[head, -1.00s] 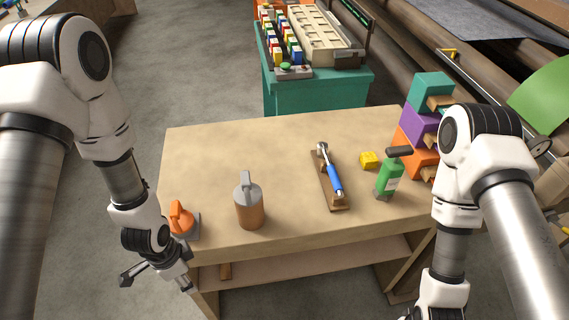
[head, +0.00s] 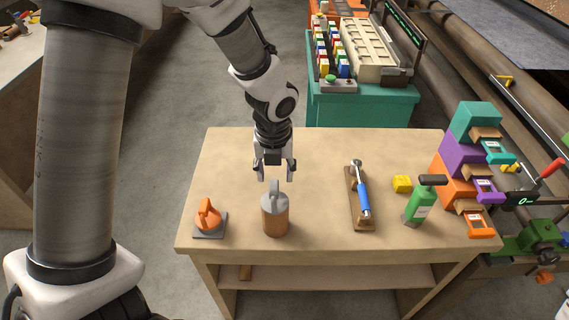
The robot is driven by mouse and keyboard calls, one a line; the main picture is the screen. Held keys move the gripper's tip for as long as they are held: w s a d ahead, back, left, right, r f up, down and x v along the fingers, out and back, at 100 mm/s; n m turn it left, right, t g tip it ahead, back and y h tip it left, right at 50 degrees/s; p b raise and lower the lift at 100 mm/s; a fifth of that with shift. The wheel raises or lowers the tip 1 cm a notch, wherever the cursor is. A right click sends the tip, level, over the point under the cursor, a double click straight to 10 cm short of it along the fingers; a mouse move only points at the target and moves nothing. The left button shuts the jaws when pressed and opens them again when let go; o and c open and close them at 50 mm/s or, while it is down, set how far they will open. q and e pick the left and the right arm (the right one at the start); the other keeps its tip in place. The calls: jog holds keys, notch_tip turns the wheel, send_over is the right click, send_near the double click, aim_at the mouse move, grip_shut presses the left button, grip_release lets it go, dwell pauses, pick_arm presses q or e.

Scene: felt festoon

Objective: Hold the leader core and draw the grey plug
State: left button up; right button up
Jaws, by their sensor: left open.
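The leader core (head: 276,222), a brown cylinder, stands upright on the wooden table (head: 315,155) left of its middle. The grey plug (head: 274,200) sits in its top, with a grey upright handle. My left gripper (head: 276,174) points down with its fingers open and empty. In the picture its fingertips are just above the plug's handle, one on each side. I cannot tell how far apart in depth they are, and I see no contact. My right gripper is out of view.
An orange-handled tool (head: 207,214) on a grey base stands left of the core. Right of it are a blue-handled tool on a wooden board (head: 360,205), a yellow block (head: 402,184), a green bottle (head: 418,204) and stacked coloured boxes (head: 462,155). A teal cabinet (head: 360,108) stands behind.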

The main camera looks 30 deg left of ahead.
aim_at(274, 186)
pick_arm(q)
jog(key=f, duration=0.1)
jog(key=s+f, duration=0.1)
jog(key=f, duration=0.1)
jog(key=shift+s+b, duration=0.2)
jog(key=shift+b, duration=0.2)
jog(key=f, duration=0.1)
jog(key=w+f, duration=0.1)
jog(key=f, duration=0.1)
jog(key=shift+w+a+b, duration=0.1)
jog(key=shift+w+b, duration=0.15)
jog(key=shift+b, duration=0.05)
jog(key=shift+s, duration=0.15)
jog(key=shift+s+r, duration=0.15)
jog(key=shift+s, duration=0.05)
jog(key=shift+c, duration=1.1)
grip_shut()
jog(key=shift+o, duration=1)
grip_release()
jog(key=shift+w, duration=0.15)
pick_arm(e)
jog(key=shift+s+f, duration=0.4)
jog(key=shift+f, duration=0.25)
